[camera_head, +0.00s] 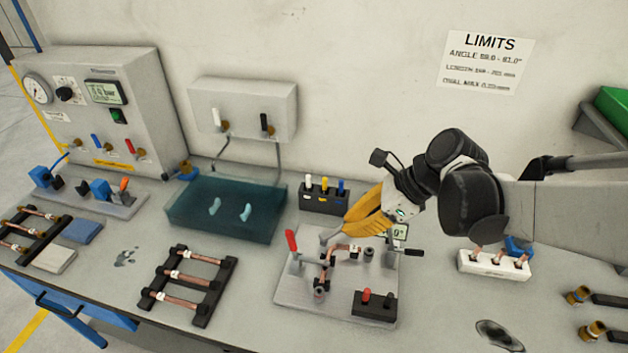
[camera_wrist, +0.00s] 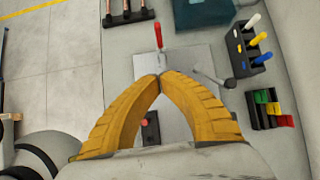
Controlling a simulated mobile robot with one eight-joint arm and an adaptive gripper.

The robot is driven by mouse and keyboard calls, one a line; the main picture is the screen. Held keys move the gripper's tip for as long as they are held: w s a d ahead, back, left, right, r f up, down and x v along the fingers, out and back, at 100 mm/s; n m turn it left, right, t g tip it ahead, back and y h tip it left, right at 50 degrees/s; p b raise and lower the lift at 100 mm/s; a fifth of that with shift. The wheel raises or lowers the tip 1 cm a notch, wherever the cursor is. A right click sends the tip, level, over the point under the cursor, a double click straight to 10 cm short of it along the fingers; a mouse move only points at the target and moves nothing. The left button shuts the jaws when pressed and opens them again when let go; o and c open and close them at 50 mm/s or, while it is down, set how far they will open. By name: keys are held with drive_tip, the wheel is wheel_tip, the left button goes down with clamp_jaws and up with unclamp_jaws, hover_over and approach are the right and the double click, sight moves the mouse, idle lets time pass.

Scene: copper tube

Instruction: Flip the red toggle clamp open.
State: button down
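The red toggle clamp handle (camera_head: 291,241) sticks up, leaning slightly, at the left back corner of a grey fixture plate (camera_head: 290,295). In the wrist view the red handle (camera_wrist: 158,36) lies just beyond my fingertips, with a metal clamp body between. My gripper (camera_head: 347,228) has yellow fingers and hangs over the back of the plate, to the right of the red handle. In the wrist view the fingertips of my gripper (camera_wrist: 162,76) meet, with nothing seen between them. The fingers hide part of the plate.
A bent copper tube (camera_head: 326,258) sits on the plate. A small block (camera_head: 374,305) with red and dark knobs stands at its front right. A dark holder (camera_head: 325,200) with coloured handles stands behind. A teal tank (camera_head: 225,210) and a copper tube rack (camera_head: 187,285) are to the left.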

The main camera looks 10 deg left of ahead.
drive_tip(key=shift+a, duration=0.2)
drive_tip(key=b, duration=0.3)
approach(295, 245)
drive_tip(key=d+f+x, duration=0.1)
drive_tip(key=x, duration=0.5)
drive_tip(key=shift+a+r, duration=0.2)
drive_tip(key=shift+a, duration=0.35)
drive_tip(key=shift+a, duration=0.1)
drive_tip(key=shift+a+r+h, duration=0.1)
drive_tip(key=shift+a+h, duration=0.1)
drive_tip(key=shift+h, duration=0.1)
